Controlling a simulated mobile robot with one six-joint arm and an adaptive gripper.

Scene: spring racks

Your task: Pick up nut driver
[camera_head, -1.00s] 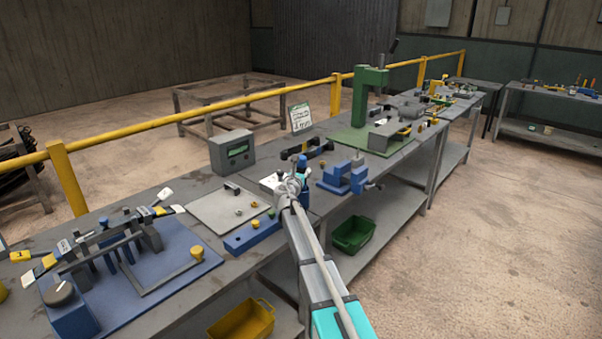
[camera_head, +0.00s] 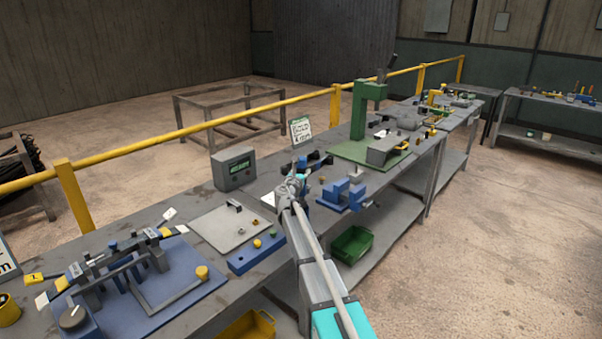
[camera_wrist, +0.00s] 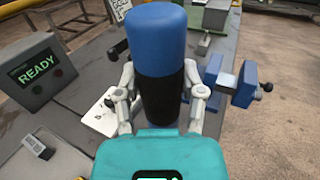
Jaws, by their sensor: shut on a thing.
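The nut driver (camera_wrist: 157,40), with a thick blue handle end and a black grip section, stands upright in the middle of the wrist view. My gripper (camera_wrist: 157,92) is shut on its black section, one grey finger on each side. In the head view my gripper (camera_head: 292,180) is over the bench, between the grey display box and the blue vise. The nut driver's lower end is hidden behind my gripper's teal body in the wrist view. In the head view my arm mostly hides the tool.
The grey box (camera_wrist: 38,72) reading READY stands left of my gripper. A blue vise (camera_head: 342,194) is close on the right. A green press (camera_head: 367,112) stands farther along the bench. A blue fixture board (camera_head: 190,297) is at the near left. A yellow rail (camera_head: 250,107) runs behind.

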